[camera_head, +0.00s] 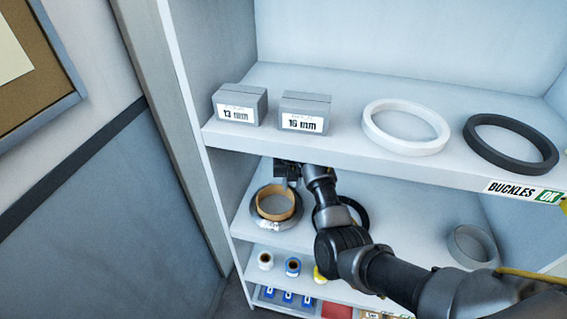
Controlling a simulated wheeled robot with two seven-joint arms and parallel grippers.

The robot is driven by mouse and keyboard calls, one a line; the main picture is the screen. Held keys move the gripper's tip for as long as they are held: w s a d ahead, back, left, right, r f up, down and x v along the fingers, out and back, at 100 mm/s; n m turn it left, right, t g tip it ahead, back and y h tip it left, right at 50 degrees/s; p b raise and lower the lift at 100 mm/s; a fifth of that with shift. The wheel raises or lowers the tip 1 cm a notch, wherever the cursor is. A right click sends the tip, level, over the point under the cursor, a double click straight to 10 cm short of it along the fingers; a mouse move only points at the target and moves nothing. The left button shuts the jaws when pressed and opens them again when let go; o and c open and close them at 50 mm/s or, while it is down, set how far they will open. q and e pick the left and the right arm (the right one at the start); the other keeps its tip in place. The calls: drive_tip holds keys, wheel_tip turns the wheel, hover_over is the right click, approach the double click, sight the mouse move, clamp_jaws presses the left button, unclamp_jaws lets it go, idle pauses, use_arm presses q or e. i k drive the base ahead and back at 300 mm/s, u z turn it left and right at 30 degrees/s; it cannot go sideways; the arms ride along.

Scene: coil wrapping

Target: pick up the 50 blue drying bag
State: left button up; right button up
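Several small blue packets stand in a row on the lowest visible shelf; one is the blue packet (287,297) in the middle. They have small pale markings, too small to read, so I cannot tell which is marked 50. My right gripper (286,174) reaches in from the right, just under the front edge of the upper shelf. It is well above the blue packets and apart from them. Its fingers are small and dark, and I cannot tell whether they are open or shut. My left gripper is not in view.
The upper shelf (350,157) holds grey boxes marked 13 mm (239,104) and 16 mm (304,112), a white ring (376,133) and a dark ring (480,146). A red block (336,311) sits right of the packets.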

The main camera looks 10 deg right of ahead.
sight(269, 292)
drive_tip(key=k, duration=1)
